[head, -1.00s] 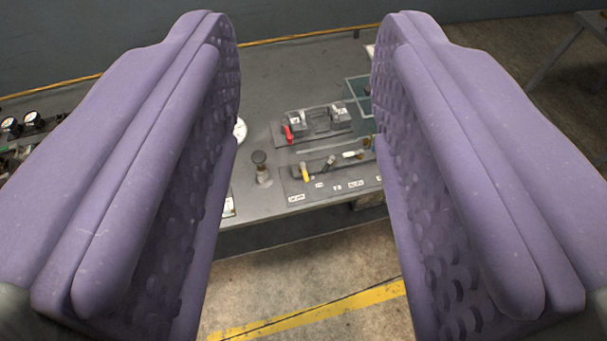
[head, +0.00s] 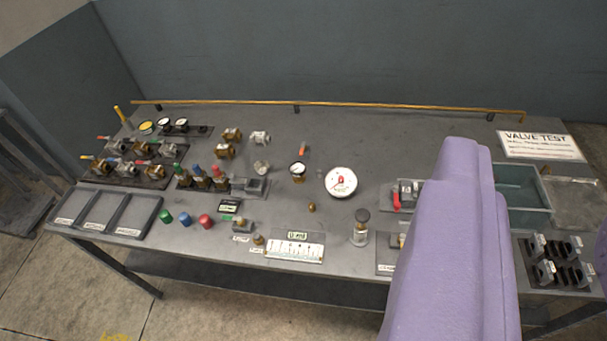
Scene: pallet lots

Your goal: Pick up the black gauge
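Several small round gauges with white faces and dark rims show on the grey table. Another dark-rimmed gauge (head: 298,169) stands on a brass stem near the middle. I cannot tell which one the task calls the black gauge. My gripper (head: 545,190) is open and empty at the right; its left purple finger shows large, and only a sliver of the other shows at the right edge.
A large white dial (head: 341,181) lies right of the middle. Valves (head: 150,172) crowd the left, near an empty divided tray (head: 105,214). A green bin (head: 522,192) stands at the right. A brass rail (head: 340,107) runs along the back edge. The back middle is clear.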

